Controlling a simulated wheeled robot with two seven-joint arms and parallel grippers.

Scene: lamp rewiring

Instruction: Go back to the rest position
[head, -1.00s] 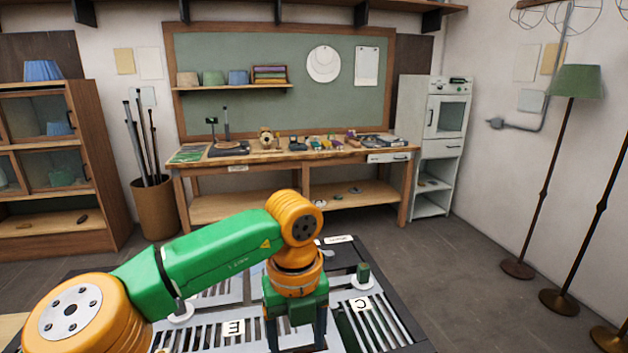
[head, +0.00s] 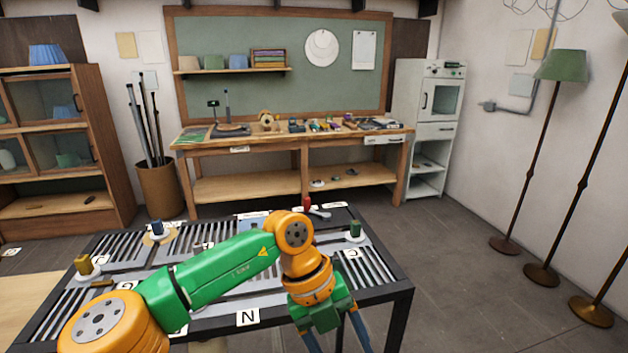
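My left arm reaches in from the lower left across a slatted table with a dark frame (head: 402,305). My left gripper (head: 337,343) hangs over the table's front edge at the bottom of the head view. Its two fingers stand apart, with nothing visible between them; their tips are cut off by the picture's lower edge. My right gripper is not in view.
On the slatted table stand a brass part (head: 83,265), a blue part (head: 157,228), a green part (head: 355,230) and a red-tipped item (head: 307,203). A workbench (head: 290,140) stands behind. Floor lamps (head: 560,66) stand at right, with clear floor before them.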

